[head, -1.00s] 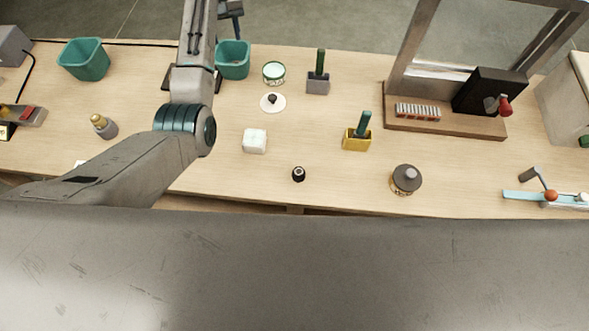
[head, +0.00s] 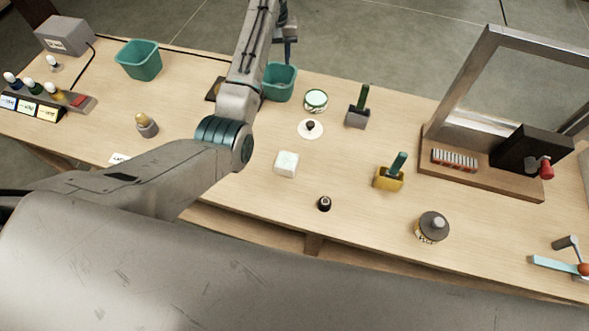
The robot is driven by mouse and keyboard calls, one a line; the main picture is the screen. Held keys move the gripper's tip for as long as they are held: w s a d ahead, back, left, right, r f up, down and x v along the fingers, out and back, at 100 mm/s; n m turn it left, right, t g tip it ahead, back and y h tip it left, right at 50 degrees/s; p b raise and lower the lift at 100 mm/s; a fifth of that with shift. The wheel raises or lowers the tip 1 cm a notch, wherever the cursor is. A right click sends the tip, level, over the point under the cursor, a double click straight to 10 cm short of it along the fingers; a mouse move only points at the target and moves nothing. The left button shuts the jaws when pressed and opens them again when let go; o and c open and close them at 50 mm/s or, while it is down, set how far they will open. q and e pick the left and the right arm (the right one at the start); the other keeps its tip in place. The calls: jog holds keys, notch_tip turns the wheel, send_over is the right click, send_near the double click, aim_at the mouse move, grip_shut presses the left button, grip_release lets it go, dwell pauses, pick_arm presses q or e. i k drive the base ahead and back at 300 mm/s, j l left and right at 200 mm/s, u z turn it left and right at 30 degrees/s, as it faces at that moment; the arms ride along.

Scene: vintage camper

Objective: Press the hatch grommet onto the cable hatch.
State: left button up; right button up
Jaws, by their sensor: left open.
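A small black round piece with a pale centre (head: 324,204), which looks like the hatch grommet, sits near the table's front edge. A dark flat plate (head: 214,89), possibly the cable hatch, lies at the back of the table, partly hidden behind my left arm; I cannot tell for certain. My left gripper (head: 288,40) is open, up near the top of the view beyond the teal bin, far from the black piece. My right gripper is not in view.
A teal bin (head: 280,83), a green-and-white tin (head: 316,100), a white cube (head: 287,163), a grey block (head: 357,118) and a yellow block (head: 389,180) with green handles stand around mid-table. A dark-lidded jar (head: 432,227) and a wooden-based press (head: 480,181) are at right.

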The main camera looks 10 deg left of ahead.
aim_at(286, 163)
jog(key=k+l+z, duration=0.2)
jog(key=k+l, duration=0.15)
jog(key=k+l+z, duration=0.2)
jog(key=k+l, duration=0.15)
jog(key=k+l+z, duration=0.2)
jog(key=k+l, duration=0.15)
jog(key=l, duration=0.2)
